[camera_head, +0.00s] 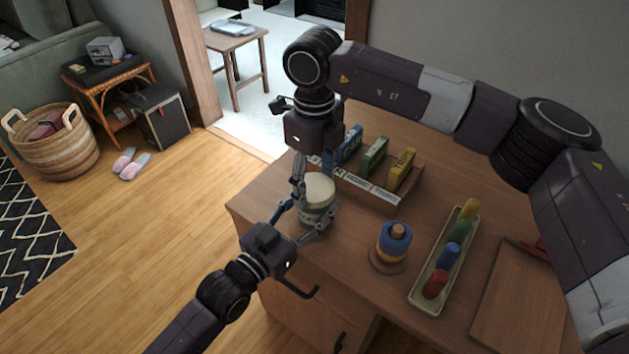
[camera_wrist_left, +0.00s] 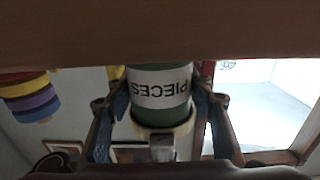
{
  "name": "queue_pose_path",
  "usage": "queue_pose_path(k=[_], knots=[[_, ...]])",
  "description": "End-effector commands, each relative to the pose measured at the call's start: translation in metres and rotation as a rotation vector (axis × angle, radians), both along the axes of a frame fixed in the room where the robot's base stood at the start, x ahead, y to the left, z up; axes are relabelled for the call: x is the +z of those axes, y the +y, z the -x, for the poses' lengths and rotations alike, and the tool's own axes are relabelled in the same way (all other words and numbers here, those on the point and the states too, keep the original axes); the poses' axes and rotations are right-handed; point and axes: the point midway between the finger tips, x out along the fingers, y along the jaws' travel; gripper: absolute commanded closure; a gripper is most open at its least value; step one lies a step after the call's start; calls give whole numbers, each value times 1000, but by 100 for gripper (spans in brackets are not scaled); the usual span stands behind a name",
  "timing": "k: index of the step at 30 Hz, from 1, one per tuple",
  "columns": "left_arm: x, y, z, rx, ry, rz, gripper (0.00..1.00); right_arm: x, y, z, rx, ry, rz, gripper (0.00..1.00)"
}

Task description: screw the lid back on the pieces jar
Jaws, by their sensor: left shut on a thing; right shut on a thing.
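The pieces jar (camera_head: 319,213) stands upright near the desk's left edge. Its green body with a white PIECES label (camera_wrist_left: 160,88) shows upside down in the left wrist view. The cream lid (camera_head: 320,188) is at the jar's mouth, and its pale rim also shows in the left wrist view (camera_wrist_left: 182,130). Whether it is threaded I cannot tell. My left gripper (camera_head: 307,217) is shut on the jar body, one finger on each side. My right gripper (camera_head: 316,180) comes down from above and is shut on the lid; its far finger is largely hidden.
A labelled wooden rack (camera_head: 372,193) with blue, green and yellow boxes stands just behind the jar. A ring stacker (camera_head: 394,243) and a long tray (camera_head: 425,296) of coloured pieces are to the right. A wooden board (camera_head: 518,305) lies at the far right.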

Motion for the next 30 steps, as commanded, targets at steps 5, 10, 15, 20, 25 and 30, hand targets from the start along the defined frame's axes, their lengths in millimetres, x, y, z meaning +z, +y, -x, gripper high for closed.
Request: queue_pose_path(k=[5, 10, 15, 20, 25, 30], knots=[[0, 0, 0, 0, 0, 0, 100, 0, 1, 0, -287, 0, -1, 73], [0, 0, 0, 0, -1, -1, 100, 0, 1, 0, -363, 0, -1, 73], [0, 0, 0, 0, 0, 0, 100, 0, 1, 0, -361, 0, -1, 30], [0, 0, 0, -1, 0, 0, 100, 0, 0, 0, -360, 0, 0, 26], [0, 0, 0, 0, 0, 0, 100, 1, 0, 0, -360, 0, 0, 26], [0, 0, 0, 0, 0, 0, 100, 13, 0, -1, -360, -2, 0, 26]])
